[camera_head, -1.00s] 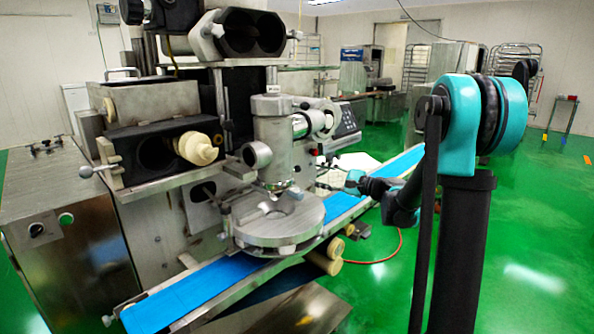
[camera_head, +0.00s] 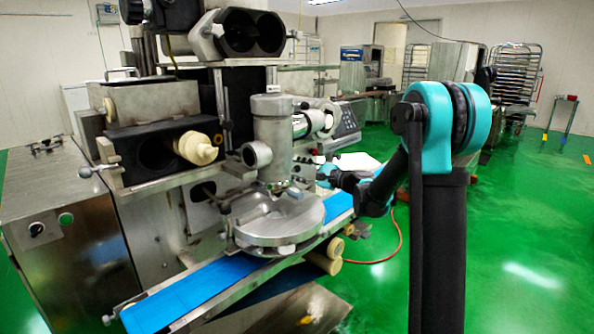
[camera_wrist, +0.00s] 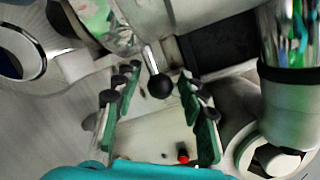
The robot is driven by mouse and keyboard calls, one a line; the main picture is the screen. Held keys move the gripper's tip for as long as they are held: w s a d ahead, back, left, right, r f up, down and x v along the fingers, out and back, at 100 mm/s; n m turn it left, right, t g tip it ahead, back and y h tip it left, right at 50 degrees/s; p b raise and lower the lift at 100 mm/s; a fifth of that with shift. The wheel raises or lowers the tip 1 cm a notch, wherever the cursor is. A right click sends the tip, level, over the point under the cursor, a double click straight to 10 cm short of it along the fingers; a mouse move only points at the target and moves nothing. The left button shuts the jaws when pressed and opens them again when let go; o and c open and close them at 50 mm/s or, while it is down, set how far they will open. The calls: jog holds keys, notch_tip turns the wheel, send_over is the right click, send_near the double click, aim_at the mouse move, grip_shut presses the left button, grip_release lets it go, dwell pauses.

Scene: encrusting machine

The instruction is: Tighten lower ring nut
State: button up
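The lower ring nut appears to be the shiny metal ring (camera_head: 279,187) at the foot of the upright cylinder (camera_head: 272,140), just above the round plate (camera_head: 280,218). In the wrist view, a metal rod with a black ball knob (camera_wrist: 160,86) sticks out from the machine; I cannot tell for certain that it belongs to this nut. My gripper (camera_wrist: 159,76) is open, its two green-padded fingers either side of the knob with gaps to both. In the head view, my gripper (camera_head: 324,172) is small, just right of the cylinder's foot; its fingers are unclear there.
A blue conveyor belt (camera_head: 195,293) runs beneath the round plate. A control panel (camera_head: 342,118) stands behind, right of the cylinder. A red button (camera_wrist: 183,157) shows low between my fingers in the wrist view. Green floor (camera_head: 535,230) is open to the right.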

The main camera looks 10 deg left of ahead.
aim_at(299, 170)
grip_shut()
jog(key=shift+d, duration=0.1)
jog(key=shift+s+d+m+t+h, duration=0.35)
jog(key=shift+s+m+t+h, duration=0.3)
jog(key=shift+t, duration=0.3)
jog(key=shift+s+d+m+t+h, duration=0.4)
jog(key=shift+m+t+h, duration=0.25)
jog(key=shift+m+t, duration=0.25)
jog(key=shift+s+d+m+t+h, duration=0.3)
jog(key=shift+s+m+t+h, duration=0.6)
jog(key=shift+h, duration=0.35)
jog(key=shift+s+d+m+t+h, duration=0.3)
jog(key=shift+s+m+t+h, duration=0.35)
jog(key=shift+m+t+h, duration=0.5)
jog(key=shift+o, duration=0.8)
grip_release()
